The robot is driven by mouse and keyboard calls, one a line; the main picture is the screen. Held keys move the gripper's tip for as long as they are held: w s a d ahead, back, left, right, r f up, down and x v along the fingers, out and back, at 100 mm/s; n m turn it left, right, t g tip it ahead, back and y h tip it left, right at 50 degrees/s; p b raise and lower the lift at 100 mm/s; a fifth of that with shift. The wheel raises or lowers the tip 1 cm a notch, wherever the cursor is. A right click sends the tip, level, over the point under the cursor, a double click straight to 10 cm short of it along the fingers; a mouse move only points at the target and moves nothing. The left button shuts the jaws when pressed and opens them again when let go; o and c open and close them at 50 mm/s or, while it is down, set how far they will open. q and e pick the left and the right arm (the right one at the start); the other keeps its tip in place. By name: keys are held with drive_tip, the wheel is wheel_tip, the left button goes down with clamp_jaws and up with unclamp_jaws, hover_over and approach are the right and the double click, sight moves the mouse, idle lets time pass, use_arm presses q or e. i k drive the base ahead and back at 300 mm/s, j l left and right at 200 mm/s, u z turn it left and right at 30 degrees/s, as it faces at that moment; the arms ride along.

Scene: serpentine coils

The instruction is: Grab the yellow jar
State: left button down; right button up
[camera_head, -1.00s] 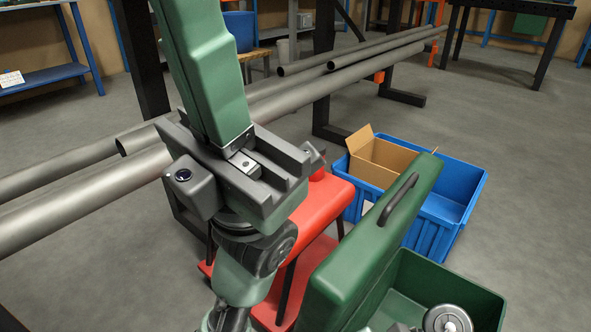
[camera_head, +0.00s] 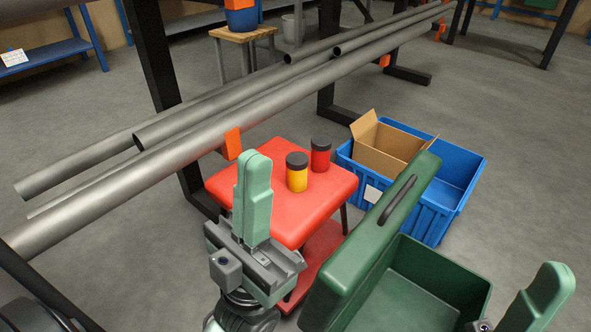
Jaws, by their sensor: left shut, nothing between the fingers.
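The yellow jar (camera_head: 297,174) with a dark lid stands upright on the red stool seat (camera_head: 325,193). A red jar (camera_head: 320,157) with a dark lid stands just behind it to the right. My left gripper (camera_head: 254,168) is at the stool's near left side, its green fingers pointing up, shut and empty. In the picture it is left of the yellow jar and apart from it. My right gripper (camera_head: 552,288) shows partly at the lower right corner, and its jaw state is unclear.
An open green case (camera_head: 378,240) stands right of the stool. Behind it is a blue crate (camera_head: 455,180) with a cardboard box (camera_head: 385,150). Long grey pipes (camera_head: 230,130) run behind the stool on a dark rack. Open floor lies at the far right.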

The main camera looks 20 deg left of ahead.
sight(297, 163)
drive_tip(key=l+u, duration=0.25)
drive_tip(key=u, duration=0.25)
drive_tip(key=k+l+u, duration=0.1)
drive_tip(key=l+u, duration=0.15)
drive_tip(key=u, duration=0.2)
